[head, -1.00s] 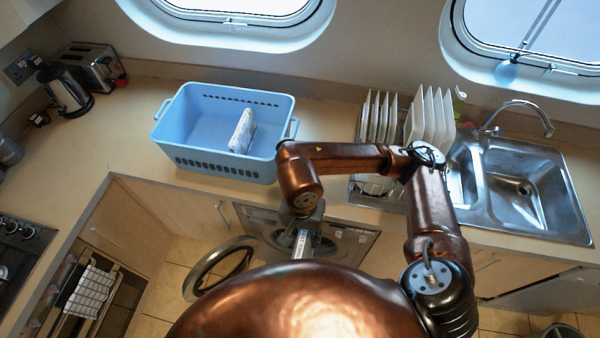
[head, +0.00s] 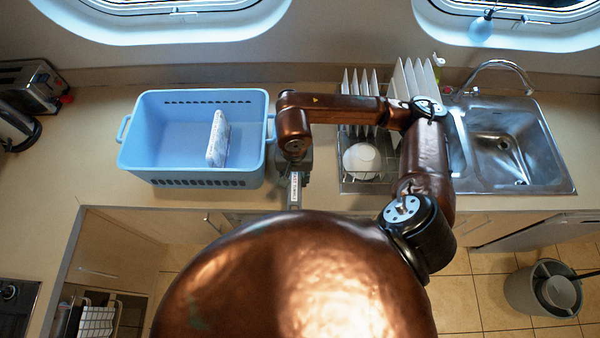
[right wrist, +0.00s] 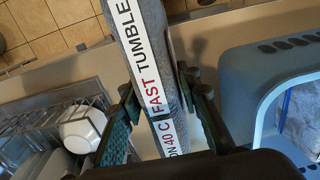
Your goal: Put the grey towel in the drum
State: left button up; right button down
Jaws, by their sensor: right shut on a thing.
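My right gripper (head: 297,165) is shut on a grey thing with a white printed band, which looks like the grey towel (head: 294,190). In the right wrist view my gripper's fingers (right wrist: 165,103) press on both sides of the towel (right wrist: 133,35), and the band reads "FAST TUMBLE" and "40 C". The towel hangs at the counter's front edge, just right of the blue basket. Its lower end is hidden behind my body in the head view. The drum is not visible now; my body covers the middle below the counter. My left gripper is out of view.
The blue basket (head: 190,175) holds a pale folded cloth (head: 217,139). A dish rack (head: 345,185) with plates and a white bowl (head: 362,160) stands right of my gripper, then the sink (head: 505,150). A grey bin (head: 520,295) stands on the floor at right.

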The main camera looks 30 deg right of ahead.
jog(key=w+d+f, duration=0.1)
jog(key=f, duration=0.1)
jog(key=w+d+f+p, duration=0.1)
jog(key=w+f, duration=0.1)
jog(key=w+d+f, duration=0.1)
jog(key=d+f, duration=0.1)
jog(key=shift+w+f, duration=0.15)
jog(key=shift+w, duration=0.25)
jog(key=f+p, duration=0.2)
jog(key=f, duration=0.1)
jog(key=shift+w+f, duration=0.1)
jog(key=shift+w, duration=0.2)
jog(key=shift+d+f, duration=0.1)
jog(key=shift+f, duration=0.05)
jog(key=shift+s, duration=0.25)
jog(key=shift+w+f+b, duration=0.15)
jog(key=shift+b, duration=0.15)
jog(key=c, duration=1.8)
grip_release()
jog(key=o, duration=0.3)
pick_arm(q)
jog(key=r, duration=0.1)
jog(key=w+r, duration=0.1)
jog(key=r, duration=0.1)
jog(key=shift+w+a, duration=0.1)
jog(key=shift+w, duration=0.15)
pick_arm(e)
jog(key=shift+o, duration=0.3)
